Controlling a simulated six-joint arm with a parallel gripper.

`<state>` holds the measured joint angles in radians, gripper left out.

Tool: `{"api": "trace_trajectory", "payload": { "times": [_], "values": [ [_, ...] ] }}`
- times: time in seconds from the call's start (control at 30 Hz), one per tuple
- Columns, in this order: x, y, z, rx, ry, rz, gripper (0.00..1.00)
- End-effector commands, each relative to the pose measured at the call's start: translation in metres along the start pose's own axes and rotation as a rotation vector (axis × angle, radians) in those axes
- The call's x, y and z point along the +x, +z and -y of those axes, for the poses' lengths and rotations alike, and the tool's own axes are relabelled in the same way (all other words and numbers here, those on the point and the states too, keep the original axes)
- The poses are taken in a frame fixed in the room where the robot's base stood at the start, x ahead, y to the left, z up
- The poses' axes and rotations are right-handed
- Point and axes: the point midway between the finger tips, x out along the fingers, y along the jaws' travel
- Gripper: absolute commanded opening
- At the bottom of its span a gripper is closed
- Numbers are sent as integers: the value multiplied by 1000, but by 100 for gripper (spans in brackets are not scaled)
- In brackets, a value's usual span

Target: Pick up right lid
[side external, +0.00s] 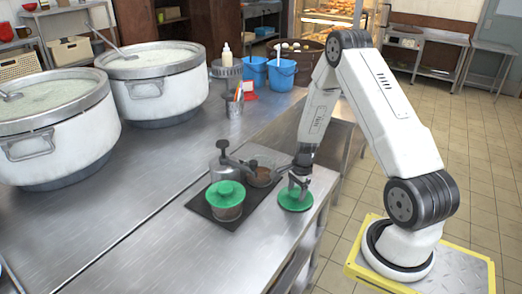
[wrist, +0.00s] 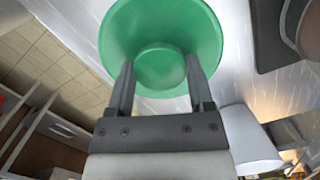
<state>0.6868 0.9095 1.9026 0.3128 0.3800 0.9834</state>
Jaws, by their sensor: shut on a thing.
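I cannot tell whether the lid touches the counter. A second green lid (side external: 226,188) sits on a clear jar (side external: 227,211) to the left.
The dark mat (side external: 205,209) also carries a jar with brown contents (side external: 262,176) and a dark-handled fitting. Two large white stockpots (side external: 160,98) stand at the left. Blue buckets (side external: 281,78) and a utensil cup (side external: 234,109) stand farther back. The counter's front left is clear.

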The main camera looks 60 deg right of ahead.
Motion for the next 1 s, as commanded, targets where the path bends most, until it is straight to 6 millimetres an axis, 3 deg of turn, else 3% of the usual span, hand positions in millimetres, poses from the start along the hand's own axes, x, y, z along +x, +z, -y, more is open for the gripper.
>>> {"api": "trace_trajectory", "payload": {
  "times": [0.37,0.6,1.0],
  "values": [
    [-9,1,1,-1,-1,0,12],
    [-32,4,0,-1,-2,0,12],
    [-76,13,-38,1,-2,1,12]
  ]
}}
